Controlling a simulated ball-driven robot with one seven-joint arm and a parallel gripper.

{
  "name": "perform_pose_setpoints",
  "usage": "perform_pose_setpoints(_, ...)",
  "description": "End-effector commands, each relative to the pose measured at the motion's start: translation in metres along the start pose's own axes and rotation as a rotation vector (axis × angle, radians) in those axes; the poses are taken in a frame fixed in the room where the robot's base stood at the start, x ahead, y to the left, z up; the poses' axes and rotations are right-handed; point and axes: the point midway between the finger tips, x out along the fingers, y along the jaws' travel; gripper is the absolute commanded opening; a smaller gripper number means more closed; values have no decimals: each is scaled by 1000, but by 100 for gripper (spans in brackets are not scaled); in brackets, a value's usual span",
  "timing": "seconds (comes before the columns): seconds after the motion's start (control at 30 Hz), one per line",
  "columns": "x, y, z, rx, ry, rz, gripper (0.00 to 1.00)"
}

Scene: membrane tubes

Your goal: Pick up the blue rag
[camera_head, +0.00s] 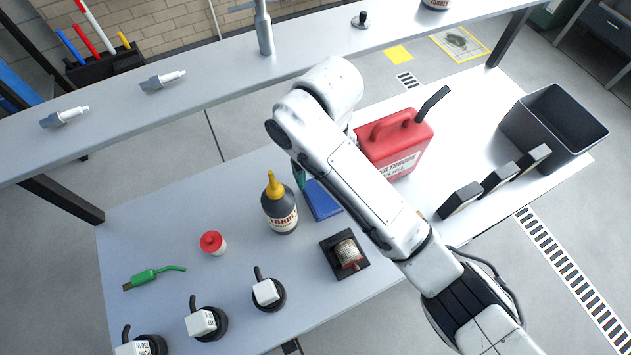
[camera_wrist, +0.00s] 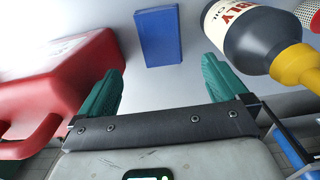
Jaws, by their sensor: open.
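The blue rag (camera_head: 322,203) is a flat, folded rectangle on the grey table, between the dark bottle and the red canister. My arm covers part of it in the head view. In the wrist view the whole blue rag (camera_wrist: 158,36) lies ahead of my gripper, roughly midway between the two finger lines. My gripper (camera_wrist: 160,85) has two green fingers spread wide with nothing between them. In the head view only a bit of a green finger (camera_head: 299,175) shows beside the rag; the rest is hidden by my arm.
A dark bottle with yellow nozzle (camera_head: 280,205) stands close left of the rag. A red canister (camera_head: 398,143) stands close right. A black block with a wire spool (camera_head: 345,254) sits nearer the front edge. A shelf (camera_head: 215,72) runs above the table's back. A grey bin (camera_head: 553,126) is far right.

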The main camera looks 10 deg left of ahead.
Motion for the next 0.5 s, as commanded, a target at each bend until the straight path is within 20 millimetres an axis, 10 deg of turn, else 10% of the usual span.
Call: perform_pose_setpoints(0.5,54,0,0,0,-4,4,100)
